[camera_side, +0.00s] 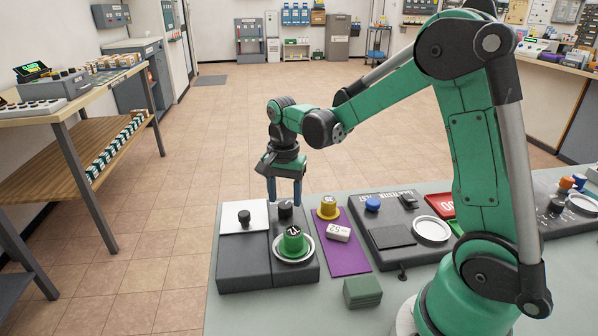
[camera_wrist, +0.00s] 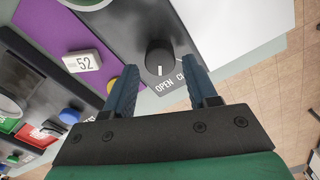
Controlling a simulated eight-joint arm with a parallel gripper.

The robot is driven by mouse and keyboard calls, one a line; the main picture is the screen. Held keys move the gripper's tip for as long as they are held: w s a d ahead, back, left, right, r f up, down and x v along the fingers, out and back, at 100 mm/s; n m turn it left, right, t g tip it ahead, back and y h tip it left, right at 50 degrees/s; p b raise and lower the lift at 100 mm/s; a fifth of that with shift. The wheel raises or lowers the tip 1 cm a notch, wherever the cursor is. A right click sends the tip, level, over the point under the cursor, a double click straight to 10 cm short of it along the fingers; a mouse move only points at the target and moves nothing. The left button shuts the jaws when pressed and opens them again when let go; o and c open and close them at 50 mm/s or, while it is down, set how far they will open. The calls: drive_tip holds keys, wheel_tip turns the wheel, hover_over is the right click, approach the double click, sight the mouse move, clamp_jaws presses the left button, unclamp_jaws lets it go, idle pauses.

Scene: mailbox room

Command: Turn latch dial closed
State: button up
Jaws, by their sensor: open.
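The latch dial (camera_side: 285,209) is a small black round knob on the dark grey box (camera_side: 247,268). In the wrist view the latch dial (camera_wrist: 160,57) has a white pointer line aimed roughly at the printed word OPEN. A second label starting with CL is partly hidden by the right finger. My gripper (camera_side: 284,201) points down over the dial. In the wrist view the fingers of my gripper (camera_wrist: 159,66) are open, appearing on either side of the dial with gaps. I cannot tell whether the fingertips reach down to its height.
On the box sit a green weight (camera_side: 293,243) in a white-rimmed dish and another black knob (camera_side: 244,217) on a white panel. To the right, a purple mat (camera_side: 345,258) holds a yellow weight (camera_side: 327,208) and a white block marked 52 (camera_side: 339,232). A green block (camera_side: 362,292) lies in front.

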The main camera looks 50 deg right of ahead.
drive_tip(key=shift+f, duration=1)
clamp_jaws()
drive_tip(key=shift+n, duration=0.4)
drive_tip(key=n, duration=1.3)
unclamp_jaws()
